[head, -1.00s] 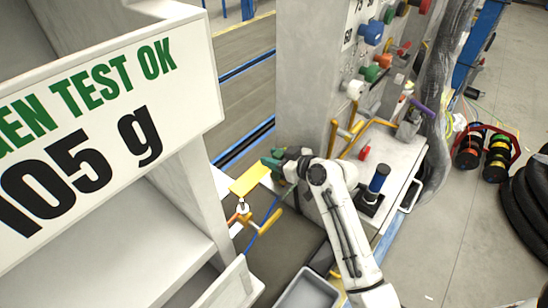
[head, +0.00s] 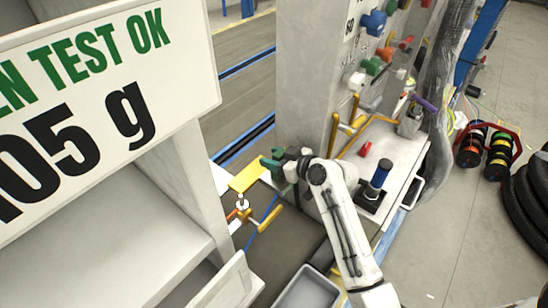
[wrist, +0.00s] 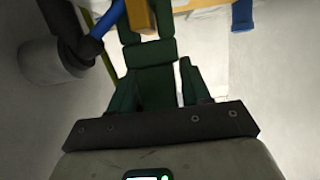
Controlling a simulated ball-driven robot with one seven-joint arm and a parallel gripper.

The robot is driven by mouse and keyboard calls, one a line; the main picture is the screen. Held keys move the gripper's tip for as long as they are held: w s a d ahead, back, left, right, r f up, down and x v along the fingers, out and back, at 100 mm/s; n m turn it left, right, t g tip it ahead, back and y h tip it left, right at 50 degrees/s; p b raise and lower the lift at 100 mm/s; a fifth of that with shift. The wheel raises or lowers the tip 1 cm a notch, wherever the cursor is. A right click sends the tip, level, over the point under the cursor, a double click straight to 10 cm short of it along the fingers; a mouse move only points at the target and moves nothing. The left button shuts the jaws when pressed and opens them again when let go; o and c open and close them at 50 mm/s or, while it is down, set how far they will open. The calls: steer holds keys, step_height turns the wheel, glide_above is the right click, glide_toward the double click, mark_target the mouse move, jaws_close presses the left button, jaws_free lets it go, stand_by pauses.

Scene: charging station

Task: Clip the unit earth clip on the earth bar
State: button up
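My gripper (head: 282,163) is at the end of my white arm, beside the grey pillar. A green clip-like piece (head: 270,163), which looks like the unit earth clip, sits at its tip. In the wrist view my gripper (wrist: 160,90) has dark green fingers on both sides of a dark green piece (wrist: 150,85) that reaches up past them. It looks held, though a pale gap shows on its right. A gold piece (wrist: 138,18) shows beyond it at the top edge. In the head view a yellow plate (head: 248,178) lies just left of the gripper. I cannot tell which part is the earth bar.
A gold clamp with a handle (head: 265,218) is below the yellow plate. A grey tray (head: 308,290) stands below. The grey pillar (head: 300,80) rises close behind the gripper. A white bench (head: 400,150) is at right, and a large sign (head: 100,100) blocks the left.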

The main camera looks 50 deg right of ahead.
steer(key=o, duration=0.3)
steer(key=v, duration=1.1)
steer(key=shift+b, duration=0.35)
steer(key=s+a+f+g+y, duration=0.2)
steer(key=s+a+f+g, duration=0.45)
steer(key=a+f, duration=0.45)
steer(key=s+a+g+h, duration=0.1)
steer(key=s+g, duration=0.1)
steer(key=s, duration=0.1)
steer(key=s+a+f+g, duration=0.1)
steer(key=s+a+g, duration=0.1)
steer(key=s, duration=0.2)
steer(key=s+a+g+h, duration=0.1)
steer(key=s+g, duration=0.1)
steer(key=s, duration=0.2)
steer(key=shift+s+a+f+m+g+h, duration=0.2)
steer(key=shift+f+m+g+h, duration=0.1)
steer(key=shift+f+m, duration=0.1)
